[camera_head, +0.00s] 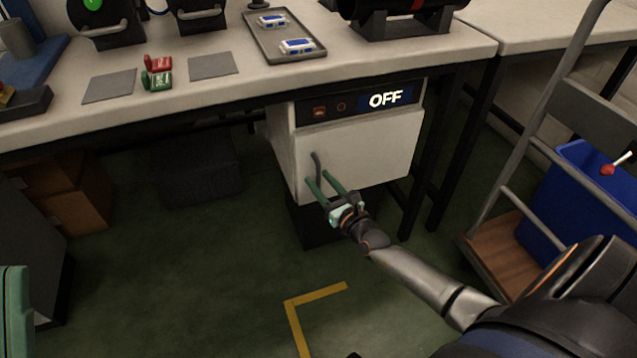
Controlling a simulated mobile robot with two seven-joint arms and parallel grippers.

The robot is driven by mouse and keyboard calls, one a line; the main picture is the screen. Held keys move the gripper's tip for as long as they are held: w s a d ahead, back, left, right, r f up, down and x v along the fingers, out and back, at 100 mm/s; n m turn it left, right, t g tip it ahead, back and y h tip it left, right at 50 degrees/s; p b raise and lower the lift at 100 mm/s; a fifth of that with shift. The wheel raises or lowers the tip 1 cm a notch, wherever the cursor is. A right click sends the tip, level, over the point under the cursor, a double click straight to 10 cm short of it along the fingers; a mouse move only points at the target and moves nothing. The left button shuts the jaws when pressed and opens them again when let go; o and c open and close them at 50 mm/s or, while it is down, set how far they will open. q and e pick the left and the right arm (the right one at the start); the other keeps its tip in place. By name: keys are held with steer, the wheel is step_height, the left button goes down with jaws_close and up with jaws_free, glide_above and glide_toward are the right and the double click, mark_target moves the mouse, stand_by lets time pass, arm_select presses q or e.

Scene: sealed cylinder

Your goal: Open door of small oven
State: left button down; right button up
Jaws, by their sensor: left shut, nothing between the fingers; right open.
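The small oven (355,150) hangs under the workbench, with a white front door, a dark control strip above it and a display reading OFF. The door looks closed. Its dark curved handle (316,161) is at the left side of the door. My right gripper (317,176) is open at the handle, with its two green fingers pointing at the door. The handle's lower end appears between the fingertips; I cannot tell whether they touch it. My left gripper (15,310) shows only partly at the left edge, shut and empty, far from the oven.
The workbench (380,68) above holds a tray (262,45), grey pads and red and green blocks. A cart (510,245) with a blue bin (570,225) stands to the right. Cardboard boxes (75,195) are at the left. The floor before the oven is clear, with yellow tape (294,318).

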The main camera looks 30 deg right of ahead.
steer(key=shift+w, duration=0.55)
jaws_close()
stand_by(1.1)
